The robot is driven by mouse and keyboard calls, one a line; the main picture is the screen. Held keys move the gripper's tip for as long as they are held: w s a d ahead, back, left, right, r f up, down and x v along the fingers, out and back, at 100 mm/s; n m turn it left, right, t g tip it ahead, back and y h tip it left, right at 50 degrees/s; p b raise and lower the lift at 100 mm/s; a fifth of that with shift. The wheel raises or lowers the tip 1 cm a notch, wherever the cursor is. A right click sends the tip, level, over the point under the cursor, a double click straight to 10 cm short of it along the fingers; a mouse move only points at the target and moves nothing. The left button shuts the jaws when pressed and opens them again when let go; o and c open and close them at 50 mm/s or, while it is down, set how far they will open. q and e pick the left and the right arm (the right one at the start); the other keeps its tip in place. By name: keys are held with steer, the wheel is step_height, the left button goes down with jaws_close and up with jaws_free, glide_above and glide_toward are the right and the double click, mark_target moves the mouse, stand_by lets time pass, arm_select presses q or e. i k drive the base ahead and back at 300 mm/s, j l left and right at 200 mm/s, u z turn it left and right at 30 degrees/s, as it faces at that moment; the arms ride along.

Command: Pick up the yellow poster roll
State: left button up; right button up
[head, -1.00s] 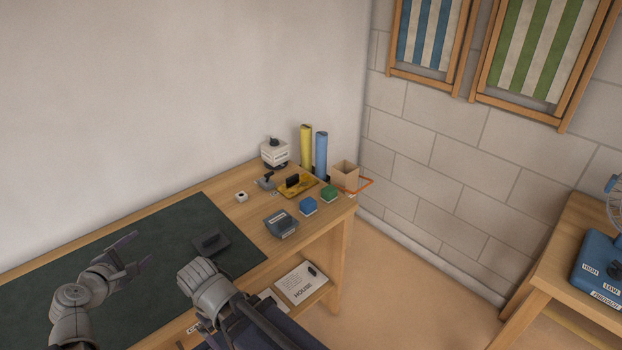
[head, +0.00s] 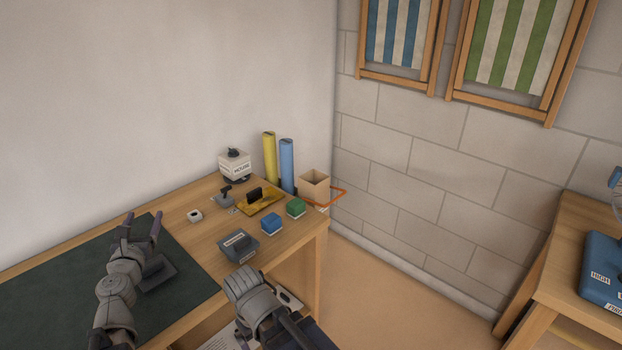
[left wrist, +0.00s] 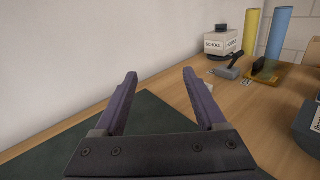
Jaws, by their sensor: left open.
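The yellow poster roll (head: 269,158) stands upright at the far right end of the workbench, left of the blue roll (head: 287,166).
A white labelled block (head: 235,164), a yellow tray (head: 261,206), a grey stapler-like item (head: 225,196), a dark grey box (head: 238,246), blue (head: 271,224) and green (head: 296,208) blocks and an open cardboard box (head: 315,185) crowd the bench's right end. The dark mat (head: 50,293) is mostly clear.

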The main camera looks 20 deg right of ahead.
mark_target(270, 138)
steer(key=i+l+z, duration=0.6)
steer(key=i, duration=0.2)
steer(key=j, duration=0.1)
